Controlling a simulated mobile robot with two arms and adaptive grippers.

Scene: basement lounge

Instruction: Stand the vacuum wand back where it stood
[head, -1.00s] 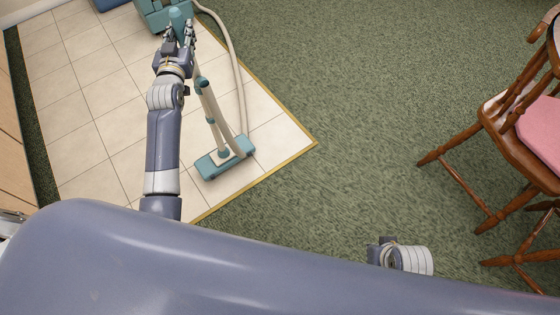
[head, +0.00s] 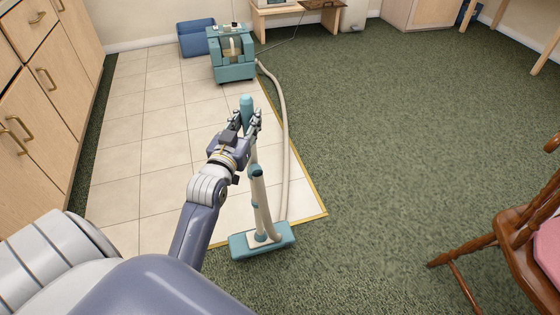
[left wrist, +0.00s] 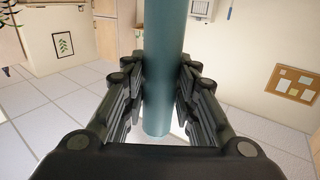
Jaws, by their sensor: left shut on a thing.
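The vacuum wand (head: 257,190) is beige and teal and stands close to upright. Its teal floor head (head: 262,241) rests at the front right corner of the tiles, partly over the carpet. My left gripper (head: 246,121) is shut on the teal grip near the top of the wand. In the left wrist view the teal grip (left wrist: 163,60) passes between the two dark fingers. The teal vacuum body (head: 233,55) stands on the tiles farther back, and a beige hose (head: 284,130) runs from it to the wand. My right gripper is not in view.
A blue bin (head: 197,38) stands left of the vacuum body. Wooden cabinets (head: 38,90) line the left side. A wooden chair with a pink cushion (head: 520,235) is at the right. The green carpet (head: 400,120) in the middle is clear.

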